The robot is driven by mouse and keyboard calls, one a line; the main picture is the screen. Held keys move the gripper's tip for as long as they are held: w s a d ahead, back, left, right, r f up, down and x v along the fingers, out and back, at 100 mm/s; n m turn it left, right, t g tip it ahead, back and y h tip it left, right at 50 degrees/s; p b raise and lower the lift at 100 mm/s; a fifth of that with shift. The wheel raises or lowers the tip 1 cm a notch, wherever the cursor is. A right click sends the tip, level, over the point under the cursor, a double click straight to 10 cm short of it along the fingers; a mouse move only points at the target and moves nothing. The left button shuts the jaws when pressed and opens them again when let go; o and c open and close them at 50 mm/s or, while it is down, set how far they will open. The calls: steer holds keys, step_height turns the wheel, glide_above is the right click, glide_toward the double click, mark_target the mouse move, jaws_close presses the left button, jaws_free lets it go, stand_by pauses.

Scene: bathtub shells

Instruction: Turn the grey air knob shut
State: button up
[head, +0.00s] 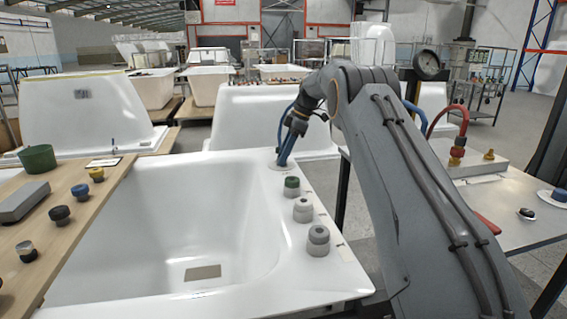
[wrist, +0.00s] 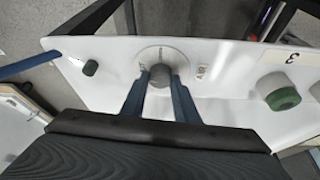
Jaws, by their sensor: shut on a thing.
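The grey air knob (wrist: 160,75) sits at the middle of a round white dial plate (wrist: 178,54) marked "AIR" on the tub rim. My gripper (wrist: 159,80) has its two blue fingers on either side of the knob, shut on it. In the head view my gripper (head: 280,163) points down at the far right corner of the white bathtub shell (head: 170,215). The knob is hidden behind the fingers there. Part of the dial plate (head: 289,167) shows around the fingertips.
A green-topped knob (head: 291,186) and two grey knobs (head: 303,210) (head: 318,240) line the rim nearer me. A wooden board (head: 75,228) at left holds loose knobs and a green cup (head: 37,158). A side table (head: 500,215) with hoses stands right.

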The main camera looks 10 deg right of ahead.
steer(key=shift+f+n+g+b, duration=0.1)
steer(key=shift+n+g+b, duration=0.2)
steer(key=shift+n+b, duration=0.3)
steer(key=o, duration=1.1)
steer(key=shift+c, duration=0.2)
